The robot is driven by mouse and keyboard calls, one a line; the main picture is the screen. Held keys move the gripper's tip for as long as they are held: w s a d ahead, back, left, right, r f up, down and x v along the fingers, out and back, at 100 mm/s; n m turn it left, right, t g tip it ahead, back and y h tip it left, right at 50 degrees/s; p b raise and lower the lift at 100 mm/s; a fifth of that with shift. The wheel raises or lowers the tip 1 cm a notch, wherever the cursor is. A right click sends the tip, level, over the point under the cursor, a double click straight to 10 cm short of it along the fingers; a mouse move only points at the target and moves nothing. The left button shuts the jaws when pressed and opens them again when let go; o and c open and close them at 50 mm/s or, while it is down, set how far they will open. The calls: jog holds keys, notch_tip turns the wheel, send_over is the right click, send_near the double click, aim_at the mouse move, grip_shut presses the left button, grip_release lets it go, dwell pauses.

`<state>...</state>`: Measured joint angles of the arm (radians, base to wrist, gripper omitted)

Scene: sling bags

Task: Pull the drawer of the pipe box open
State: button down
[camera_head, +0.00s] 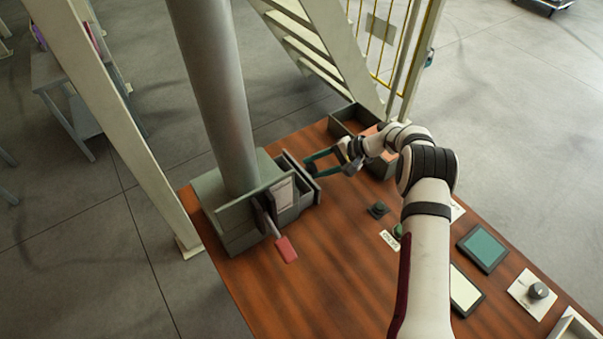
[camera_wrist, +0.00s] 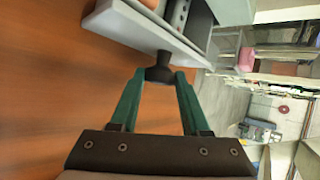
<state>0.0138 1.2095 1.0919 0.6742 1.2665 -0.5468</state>
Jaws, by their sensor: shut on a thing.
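The pipe box (camera_head: 232,228) is a grey-green box with a thick grey pipe rising from it, at the left corner of the wooden table. Its drawer (camera_head: 301,178) stands out from the box's right side, at least partly open. The wrist view shows the light drawer front (camera_wrist: 147,32) and part of the drawer's inside behind it. A dark round knob (camera_wrist: 160,70) sticks out from the front. My gripper (camera_head: 314,166) has teal fingers shut on this knob, one on each side, also in the wrist view (camera_wrist: 161,76).
A lever with a red end (camera_head: 286,249) sticks out from the box's front. An open dark bin (camera_head: 350,122) stands behind my wrist. A dark button (camera_head: 378,209) and a tablet (camera_head: 482,248) lie on the table. Bare wood is free in front of the box.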

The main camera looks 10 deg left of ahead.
jog(key=shift+w+d+f, duration=0.1)
jog(key=shift+w+d, duration=1.25)
jog(key=shift+d, duration=0.1)
jog(key=shift+c, duration=2)
grip_release()
jog(key=w+v, duration=0.1)
jog(key=v, duration=1.4)
jog(key=shift+s+d+r, duration=0.25)
jog(key=shift+s+r, duration=0.1)
jog(key=shift+s, duration=0.15)
